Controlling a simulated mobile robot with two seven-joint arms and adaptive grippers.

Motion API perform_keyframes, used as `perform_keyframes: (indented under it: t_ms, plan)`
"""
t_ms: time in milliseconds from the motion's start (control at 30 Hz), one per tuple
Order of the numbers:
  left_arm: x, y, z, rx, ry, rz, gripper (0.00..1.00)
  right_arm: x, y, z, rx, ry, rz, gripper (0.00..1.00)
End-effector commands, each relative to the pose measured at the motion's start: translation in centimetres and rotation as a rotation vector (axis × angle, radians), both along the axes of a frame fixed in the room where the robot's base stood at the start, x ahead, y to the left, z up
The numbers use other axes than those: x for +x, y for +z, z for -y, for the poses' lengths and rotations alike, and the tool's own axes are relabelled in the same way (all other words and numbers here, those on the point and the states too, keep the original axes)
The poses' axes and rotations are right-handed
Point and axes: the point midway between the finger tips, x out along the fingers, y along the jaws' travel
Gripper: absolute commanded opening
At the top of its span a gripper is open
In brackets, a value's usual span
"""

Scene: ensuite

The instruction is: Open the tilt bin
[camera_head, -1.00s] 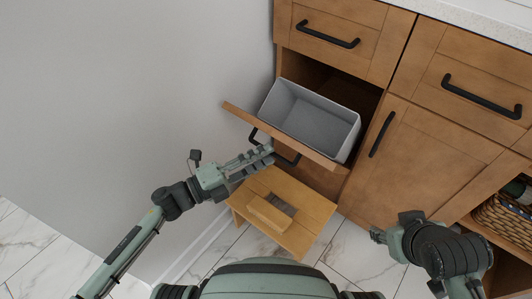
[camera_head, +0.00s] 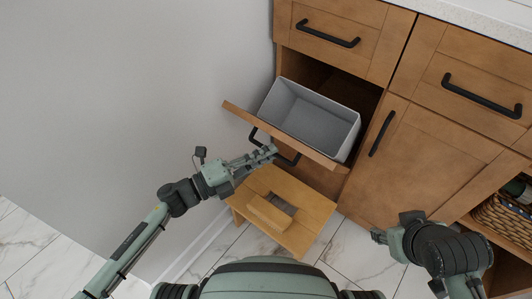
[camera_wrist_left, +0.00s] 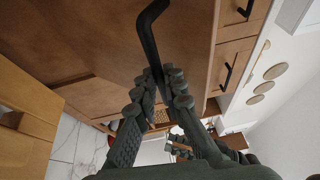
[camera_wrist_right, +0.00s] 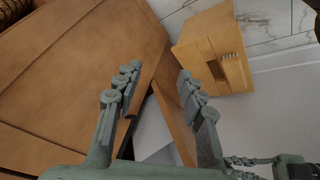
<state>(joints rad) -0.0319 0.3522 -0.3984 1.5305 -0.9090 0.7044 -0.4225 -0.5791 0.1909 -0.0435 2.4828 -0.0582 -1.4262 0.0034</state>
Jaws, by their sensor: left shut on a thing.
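The tilt bin's wooden front (camera_head: 318,157) leans out from the cabinet in the head view, with its top edge away from the frame. The grey inner bin (camera_head: 312,118) is tilted out behind it and looks empty. A black bar handle (camera_head: 288,160) is on the front's outer face. My left gripper (camera_head: 272,150) is at this handle; the left wrist view shows its fingers shut on the handle bar (camera_wrist_left: 149,40). My right gripper (camera_wrist_right: 157,76) is open and empty, apart from the bin, low in front of the cabinet door.
A wooden step stool (camera_head: 315,212) stands on the tiled floor just below the bin front. A drawer (camera_head: 337,37) is above the bin and a cabinet door (camera_head: 415,160) is to its right. A wicker basket (camera_head: 503,219) sits at far right. The plain wall is at left.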

Motion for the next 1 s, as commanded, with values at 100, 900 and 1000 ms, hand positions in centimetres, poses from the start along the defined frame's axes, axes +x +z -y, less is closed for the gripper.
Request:
perform_keyframes:
  t_ms: [100, 900, 1000]
  plan:
    - [0.0, 0.2, 0.0, 0.001, 0.000, -0.002, 0.00, 0.0, 0.2, 0.0, 0.000, 0.000, 0.001, 0.40]
    - [2.4, 2.7, 1.7, 0.075, 0.000, -0.105, 0.00, -1.3, -12.6, 2.0, 0.015, -0.040, -0.218, 0.40]
    - [2.4, 2.7, 1.7, 0.075, 0.000, -0.105, 0.00, -1.3, -12.6, 2.0, 0.014, -0.041, -0.216, 0.40]
